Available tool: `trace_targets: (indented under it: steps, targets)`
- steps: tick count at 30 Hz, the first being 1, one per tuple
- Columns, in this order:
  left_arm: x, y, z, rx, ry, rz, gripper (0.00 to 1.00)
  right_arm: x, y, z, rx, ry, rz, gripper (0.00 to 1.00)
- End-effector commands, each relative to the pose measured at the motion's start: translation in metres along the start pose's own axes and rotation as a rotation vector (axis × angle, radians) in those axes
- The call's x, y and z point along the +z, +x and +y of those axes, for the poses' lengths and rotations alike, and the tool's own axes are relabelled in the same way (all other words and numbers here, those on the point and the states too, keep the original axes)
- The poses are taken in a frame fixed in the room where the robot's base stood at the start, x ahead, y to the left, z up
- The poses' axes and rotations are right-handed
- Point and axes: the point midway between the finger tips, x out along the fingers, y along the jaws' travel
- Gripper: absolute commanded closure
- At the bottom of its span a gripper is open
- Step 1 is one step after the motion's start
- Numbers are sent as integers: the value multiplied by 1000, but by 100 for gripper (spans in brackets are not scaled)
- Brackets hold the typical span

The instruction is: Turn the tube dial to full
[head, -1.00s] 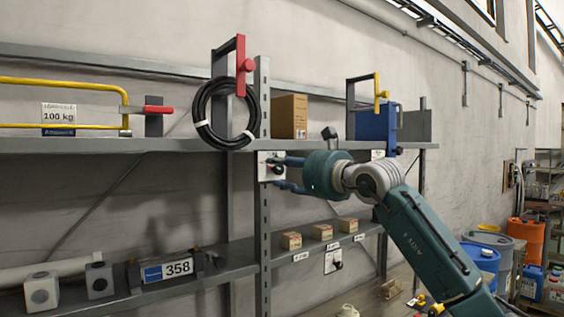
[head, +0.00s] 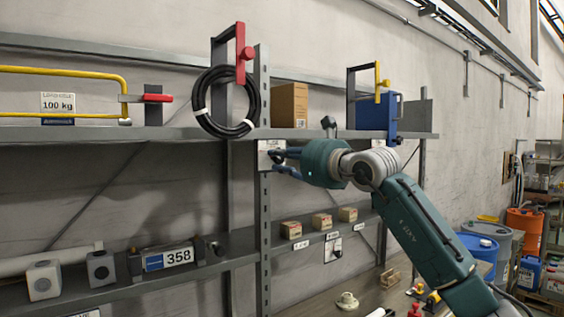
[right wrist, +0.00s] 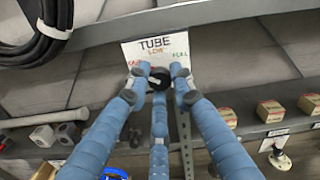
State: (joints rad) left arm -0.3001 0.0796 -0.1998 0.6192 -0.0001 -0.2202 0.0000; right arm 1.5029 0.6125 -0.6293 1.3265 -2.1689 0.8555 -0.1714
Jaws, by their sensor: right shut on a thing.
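The tube dial is a black knob (right wrist: 160,74) on a white plate (right wrist: 188,48). The plate reads TUBE, with LOW below it, FULL at the right and a red word at the left that fingers partly cover. In the head view the plate (head: 264,159) is on the shelf post, just below the upper shelf. My right gripper (right wrist: 158,84) is shut on the knob, its blue fingers around it; it also shows in the head view (head: 284,161). The knob's pointer is largely hidden, so its setting is unclear. My left gripper is out of view.
A black cable coil (head: 228,103) hangs just above left of the plate. The upper shelf (head: 330,133) runs close above the gripper. Small boxes (head: 321,220) stand on the lower shelf, with another dial plate (head: 333,247) below them.

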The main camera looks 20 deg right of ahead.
Motion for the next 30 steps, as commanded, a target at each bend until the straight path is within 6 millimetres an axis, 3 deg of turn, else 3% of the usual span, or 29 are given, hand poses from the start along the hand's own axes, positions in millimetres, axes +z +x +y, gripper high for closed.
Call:
trace_targets:
  steps: [30]
  targets:
    - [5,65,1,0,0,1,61,-4,0,2,0,891,3,100]
